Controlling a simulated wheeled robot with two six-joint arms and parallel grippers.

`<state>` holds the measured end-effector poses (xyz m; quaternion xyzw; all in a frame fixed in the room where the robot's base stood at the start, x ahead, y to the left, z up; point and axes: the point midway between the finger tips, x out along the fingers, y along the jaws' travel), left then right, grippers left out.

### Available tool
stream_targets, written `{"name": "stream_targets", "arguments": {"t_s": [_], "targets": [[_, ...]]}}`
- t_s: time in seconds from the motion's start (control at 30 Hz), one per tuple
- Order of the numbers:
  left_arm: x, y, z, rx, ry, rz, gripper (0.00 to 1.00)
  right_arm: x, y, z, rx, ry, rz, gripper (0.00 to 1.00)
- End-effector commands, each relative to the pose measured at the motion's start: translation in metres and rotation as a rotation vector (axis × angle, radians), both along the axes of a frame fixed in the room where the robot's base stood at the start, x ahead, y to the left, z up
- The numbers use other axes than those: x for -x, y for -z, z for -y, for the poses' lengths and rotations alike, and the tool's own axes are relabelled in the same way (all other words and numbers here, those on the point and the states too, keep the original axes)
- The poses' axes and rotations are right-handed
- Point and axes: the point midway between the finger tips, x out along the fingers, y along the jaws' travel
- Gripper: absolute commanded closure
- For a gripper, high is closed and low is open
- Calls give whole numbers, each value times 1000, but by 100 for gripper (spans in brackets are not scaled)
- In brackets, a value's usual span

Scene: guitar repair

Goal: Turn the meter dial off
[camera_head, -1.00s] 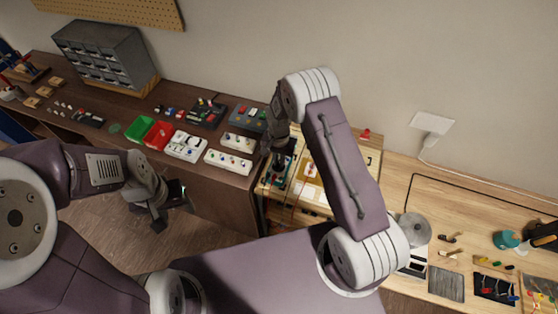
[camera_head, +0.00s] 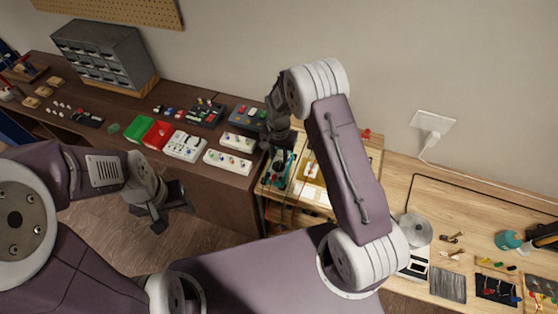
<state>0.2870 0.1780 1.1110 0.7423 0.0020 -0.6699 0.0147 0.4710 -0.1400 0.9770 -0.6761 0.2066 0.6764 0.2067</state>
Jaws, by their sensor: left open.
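What looks like the meter (camera_head: 278,180), a teal-edged device, lies on the light wooden bench beneath my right gripper. Its dial is too small and too covered to read. My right gripper (camera_head: 281,158) points down over the device's far part. Its fingers are dark and small here, so I cannot tell whether they are open, or whether they touch the dial. My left gripper (camera_head: 168,208) is open and empty, hanging over the floor in front of the dark bench, well away from the meter.
A round metal disc (camera_head: 416,230) and small tools lie on the light bench at right.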

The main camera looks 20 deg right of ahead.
Motion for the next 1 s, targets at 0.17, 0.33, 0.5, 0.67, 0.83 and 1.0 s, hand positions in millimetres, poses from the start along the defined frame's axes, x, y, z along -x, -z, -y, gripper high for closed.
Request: {"name": "stream_targets", "arguments": {"t_s": [0.17, 0.33, 0.5, 0.67, 0.83, 1.0], "targets": [[0, 13, 0, 0, 0, 0, 45, -1, -37, 0, -1, 0, 6, 67], [0, 15, 0, 0, 0, 0, 45, 0, -56, 0, 0, 0, 2, 67], [0, 15, 0, 0, 0, 0, 45, 0, -59, 0, 0, 0, -1, 67], [0, 14, 0, 0, 0, 0, 45, 0, -59, 0, 0, 0, 0, 67], [0, 15, 0, 0, 0, 0, 45, 0, -58, 0, 0, 0, 0, 67], [0, 33, 0, 0, 0, 0, 45, -10, -86, 9, -10, 25, 90, 67]]}}
